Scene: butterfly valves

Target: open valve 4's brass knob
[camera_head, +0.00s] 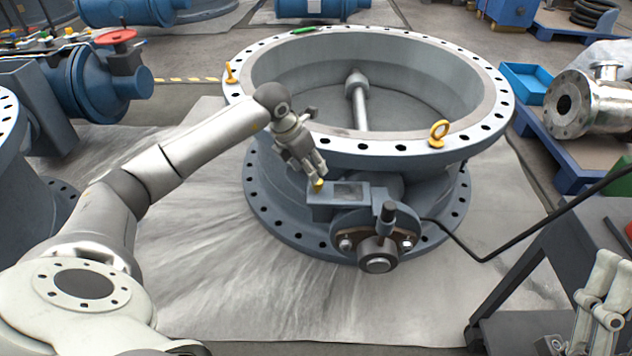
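A large grey-blue butterfly valve (300,195) with a wide flanged ring stands in the middle; no number is readable on it. A small brass-yellow knob (319,185) sits on the left end of the grey box (350,198) on its front side. My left gripper (316,170) reaches in from the left and points down at the knob. Its fingertips are right at the knob's top, partly hiding it; I cannot tell whether they grip it. My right gripper (600,300) is partly in view at the lower right, away from the valve, and its opening is unclear.
Yellow eyebolts (439,133) stand on the valve's upper flange. A black bar (540,222) runs from the valve's front toward a dark cart (535,280) at right. Blue valves (100,80) stand at left. A steel fitting (590,98) lies at right. The floor sheet in front is clear.

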